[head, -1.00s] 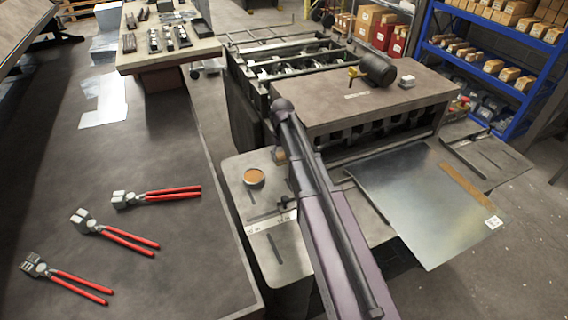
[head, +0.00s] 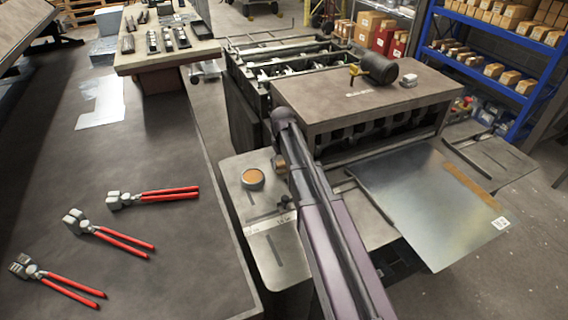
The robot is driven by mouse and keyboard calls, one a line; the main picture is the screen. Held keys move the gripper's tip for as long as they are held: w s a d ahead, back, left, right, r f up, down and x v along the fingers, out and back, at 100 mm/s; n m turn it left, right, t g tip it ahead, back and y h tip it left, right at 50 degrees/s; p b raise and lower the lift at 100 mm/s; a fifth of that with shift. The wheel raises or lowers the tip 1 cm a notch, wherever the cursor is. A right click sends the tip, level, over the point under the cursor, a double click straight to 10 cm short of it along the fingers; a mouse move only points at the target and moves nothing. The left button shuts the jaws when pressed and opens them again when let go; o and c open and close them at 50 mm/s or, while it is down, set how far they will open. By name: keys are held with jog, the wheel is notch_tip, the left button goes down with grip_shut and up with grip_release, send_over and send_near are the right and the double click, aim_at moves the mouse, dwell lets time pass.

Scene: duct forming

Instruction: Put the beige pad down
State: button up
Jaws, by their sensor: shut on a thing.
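My arm reaches up from the bottom of the head view to a dark rounded joint, over the left end of the machine. My gripper is largely hidden behind this arm, and its fingertips cannot be made out. A small tan piece (head: 280,163), which looks like the beige pad, shows just left of the arm below the joint. It sits above the machine's grey side table (head: 238,210). Most of it is hidden, and no clear gap to the surface can be judged.
A round tin with an orange-brown top (head: 252,179) stands on the side table close to the tan piece. A metal sheet (head: 425,200) lies at the machine's (head: 365,95) right front. Several red-handled pliers (head: 110,232) lie on the left bench (head: 150,170). Blue shelves (head: 480,60) stand at back right.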

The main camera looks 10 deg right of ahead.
aim_at(282, 162)
jog(key=shift+f, duration=0.15)
jog(key=o, duration=0.9)
jog(key=shift+c, duration=0.2)
jog(key=shift+r, duration=0.2)
notch_tip(282, 162, up, 12)
jog(key=p, duration=1.2)
jog(key=s+m, duration=0.2)
jog(key=s, duration=2)
jog(key=shift+d, duration=0.25)
jog(key=shift+f, duration=0.1)
